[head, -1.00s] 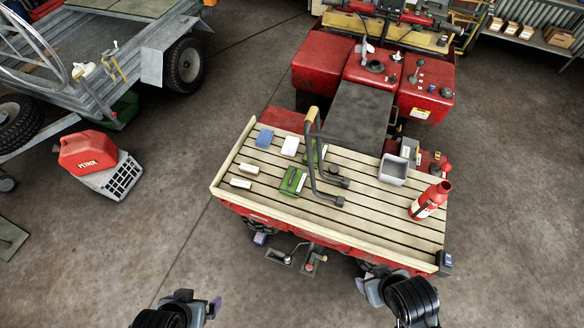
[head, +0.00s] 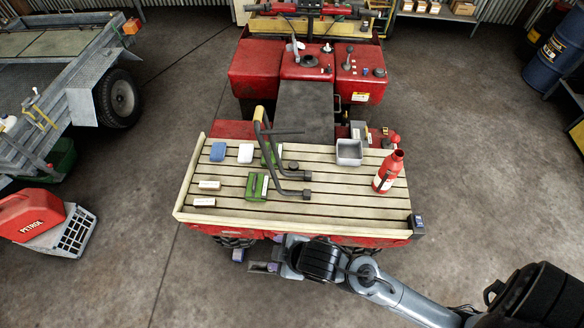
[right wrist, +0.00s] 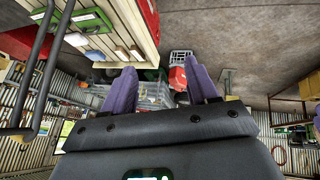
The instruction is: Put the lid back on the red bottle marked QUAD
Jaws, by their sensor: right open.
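The red bottle (head: 385,175) with a white label stands upright near the right end of the slatted rack (head: 340,215). Its lettering is too small to read, and its neck looks bare. I cannot pick out the lid for certain; a small dark round piece (head: 293,165) lies beside the bent bar. My right gripper (head: 256,262) is just in front of the rack's front edge, well left of the bottle. In the right wrist view its purple fingers (right wrist: 162,88) are apart with nothing between them. My left gripper is not in view.
The bent bar (head: 270,150) rises from the rack. A grey tray (head: 349,151) stands left of the bottle. Blue and white blocks (head: 218,151) and a green item (head: 257,186) lie at the left. The rack's right front is clear.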

